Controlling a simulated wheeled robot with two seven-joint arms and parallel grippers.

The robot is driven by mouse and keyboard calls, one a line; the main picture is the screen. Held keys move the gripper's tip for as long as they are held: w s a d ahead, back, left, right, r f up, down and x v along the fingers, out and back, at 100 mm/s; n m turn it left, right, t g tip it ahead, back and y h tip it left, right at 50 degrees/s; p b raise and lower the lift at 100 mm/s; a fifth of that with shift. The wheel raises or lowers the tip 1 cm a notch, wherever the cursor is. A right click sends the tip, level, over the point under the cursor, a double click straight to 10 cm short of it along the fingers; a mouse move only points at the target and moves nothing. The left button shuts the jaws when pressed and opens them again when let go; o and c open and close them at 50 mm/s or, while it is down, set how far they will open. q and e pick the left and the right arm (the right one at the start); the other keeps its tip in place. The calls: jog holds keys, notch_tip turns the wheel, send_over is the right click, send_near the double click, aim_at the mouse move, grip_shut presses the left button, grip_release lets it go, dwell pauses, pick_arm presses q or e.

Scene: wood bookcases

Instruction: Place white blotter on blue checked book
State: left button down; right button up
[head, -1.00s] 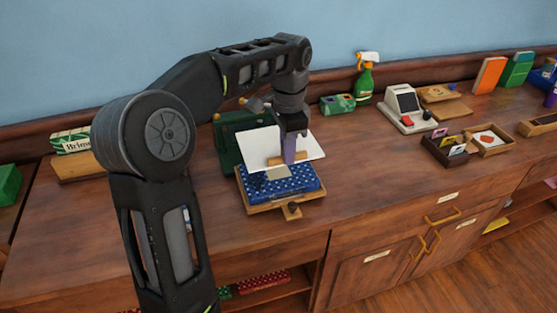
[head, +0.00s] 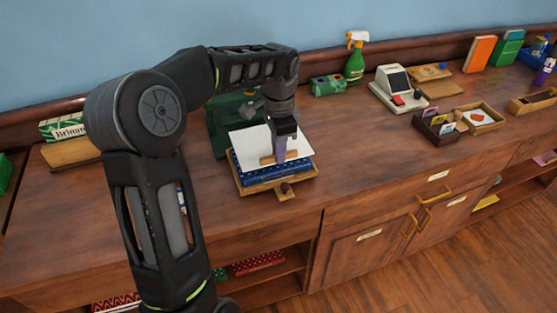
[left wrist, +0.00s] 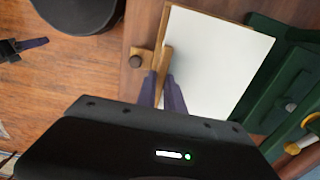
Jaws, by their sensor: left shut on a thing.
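The white blotter (head: 252,145) is a white sheet with a wooden grip strip (left wrist: 166,63). It lies over the blue checked book (head: 262,176), covering most of its top; I cannot tell whether it fully touches. The book sits on a wooden tray (head: 282,189). My left gripper (head: 280,156) points down and is shut on the blotter's wooden grip. In the left wrist view the fingers (left wrist: 162,90) hold this grip beside the white sheet (left wrist: 218,65). What seems to be my right gripper (left wrist: 30,44) shows partly at the left edge of the wrist view.
A dark green device (head: 222,135) stands close behind the tray. A green spray bottle (head: 356,60), a white register (head: 398,88) and open wooden boxes (head: 437,128) stand to the right. The counter (head: 365,150) between tray and boxes is clear.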

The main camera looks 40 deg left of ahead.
pick_arm(q)
jog(key=shift+f, duration=1.85)
jog(key=shift+f, duration=0.2)
jog(key=c, duration=1.5)
grip_release()
jog(key=shift+o, duration=0.2)
jog(key=shift+r, duration=0.1)
notch_tip(320, 180, up, 12)
jog(key=shift+r+p, duration=0.1)
jog(key=shift+p, duration=0.35)
